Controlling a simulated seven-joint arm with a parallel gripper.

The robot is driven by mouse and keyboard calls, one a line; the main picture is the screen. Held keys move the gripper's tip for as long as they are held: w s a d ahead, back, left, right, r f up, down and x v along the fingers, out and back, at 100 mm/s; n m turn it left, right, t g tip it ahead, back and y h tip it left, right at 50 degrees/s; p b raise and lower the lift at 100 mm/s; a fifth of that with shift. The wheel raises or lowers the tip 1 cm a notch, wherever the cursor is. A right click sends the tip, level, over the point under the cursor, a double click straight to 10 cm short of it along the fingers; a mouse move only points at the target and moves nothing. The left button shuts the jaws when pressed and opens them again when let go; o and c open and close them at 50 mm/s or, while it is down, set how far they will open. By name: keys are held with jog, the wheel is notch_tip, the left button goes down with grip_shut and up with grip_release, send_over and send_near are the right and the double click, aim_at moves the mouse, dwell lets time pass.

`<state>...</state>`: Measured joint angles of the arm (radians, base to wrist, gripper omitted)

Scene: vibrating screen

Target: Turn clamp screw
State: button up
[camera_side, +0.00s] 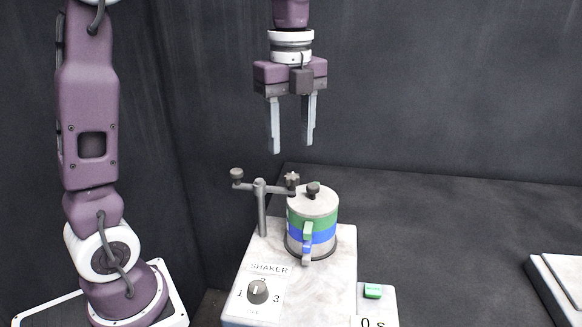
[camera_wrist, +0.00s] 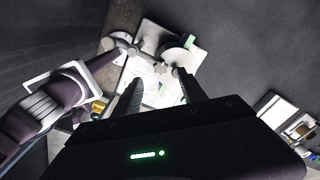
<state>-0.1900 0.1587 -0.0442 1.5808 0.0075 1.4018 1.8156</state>
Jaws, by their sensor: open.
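The clamp screw (camera_side: 292,180) is a dark star-shaped knob at the right end of the grey clamp arm on its post (camera_side: 261,210). It stands above or beside the lidded sieve stack (camera_side: 312,219), which has green and blue bands and sits on the white shaker (camera_side: 340,283). In the wrist view the star knob (camera_wrist: 161,68) shows just beyond the fingertips. My gripper (camera_side: 290,148) is open and empty, pointing down, above the clamp and apart from it. In the wrist view its fingers (camera_wrist: 160,82) are spread.
A second round knob (camera_side: 237,174) tops the clamp arm's left end. A dial (camera_side: 257,291) marked 1 to 3 is on the shaker front. A small panel with a green button (camera_side: 373,291) stands at right. A white tray-like object (camera_side: 556,290) lies far right. The dark table between is clear.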

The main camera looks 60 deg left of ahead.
aim_at(291, 175)
notch_tip(291, 175, down, 7)
grip_shut()
dwell(0.4)
